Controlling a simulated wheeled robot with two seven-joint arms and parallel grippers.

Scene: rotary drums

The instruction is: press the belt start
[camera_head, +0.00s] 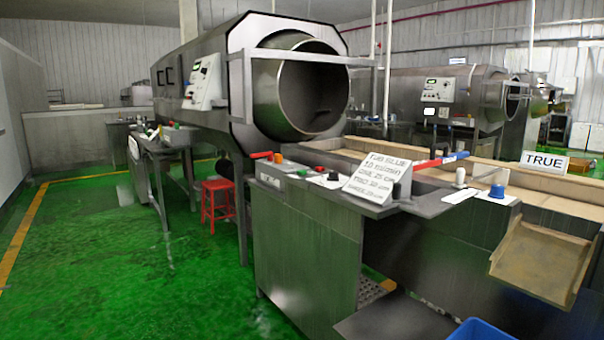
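No control in the head view has a readable label naming it the belt start. A small control box (268,174) sits at the left end of the near steel counter (330,198), with a red lever (261,155) on top. A small green part (302,172) and a red part (319,169) show beside it, with a black knob (333,177) to their right. Farther right are a white cylinder (460,176) and a blue knob (497,190). Neither of my grippers is in view.
A large steel drum (327,88) stands behind the counter. A written sign (378,177) and a red-and-blue handle (440,162) rise from the counter. A chute (540,262) juts out at right above a blue bin (482,331). A red stool (217,200) stands left; green floor there is clear.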

